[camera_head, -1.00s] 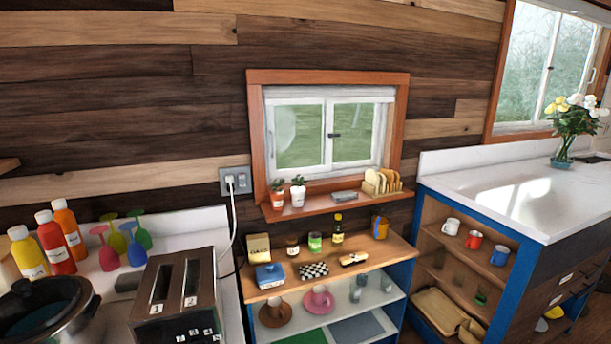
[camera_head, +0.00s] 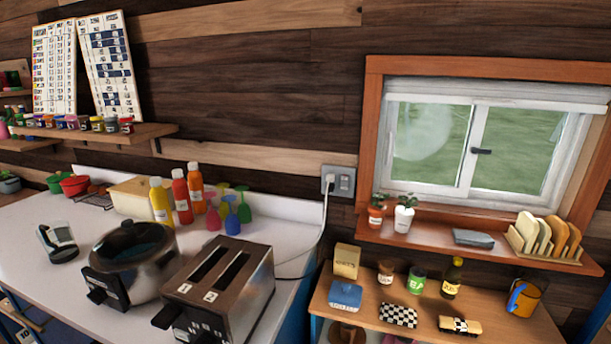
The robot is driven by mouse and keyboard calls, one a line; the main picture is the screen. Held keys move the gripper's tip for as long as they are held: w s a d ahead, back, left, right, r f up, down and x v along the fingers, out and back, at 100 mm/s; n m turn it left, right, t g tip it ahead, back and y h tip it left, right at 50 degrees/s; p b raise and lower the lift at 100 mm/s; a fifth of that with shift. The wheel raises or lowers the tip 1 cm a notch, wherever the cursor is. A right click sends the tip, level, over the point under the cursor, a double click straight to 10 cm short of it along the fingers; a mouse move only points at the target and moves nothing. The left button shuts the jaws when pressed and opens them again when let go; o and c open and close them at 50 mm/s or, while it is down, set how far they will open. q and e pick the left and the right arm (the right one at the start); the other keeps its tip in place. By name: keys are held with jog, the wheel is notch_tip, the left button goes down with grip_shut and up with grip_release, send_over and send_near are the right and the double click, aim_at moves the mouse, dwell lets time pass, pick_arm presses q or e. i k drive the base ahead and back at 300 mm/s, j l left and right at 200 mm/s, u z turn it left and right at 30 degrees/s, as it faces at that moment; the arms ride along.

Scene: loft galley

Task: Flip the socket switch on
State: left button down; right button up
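The wall socket (camera_head: 338,181) is a grey plate on the wood wall, just left of the small window. A white plug sits in its left half, and a white cord (camera_head: 322,225) hangs from it to the counter. Its right half carries the switch (camera_head: 345,182), which is too small for me to tell whether it is on or off. Neither of my grippers shows in this view.
A silver toaster (camera_head: 222,290) and a dark-lidded cooker (camera_head: 130,260) stand on the white counter below and left of the socket. Several bottles and coloured goblets stand behind them. The wooden shelf unit (camera_head: 375,290) below the window holds jars and small boxes.

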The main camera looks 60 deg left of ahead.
aim_at(345, 179)
jog(key=i+j+u, duration=0.15)
jog(key=i+u, duration=0.6)
jog(key=i, duration=0.2)
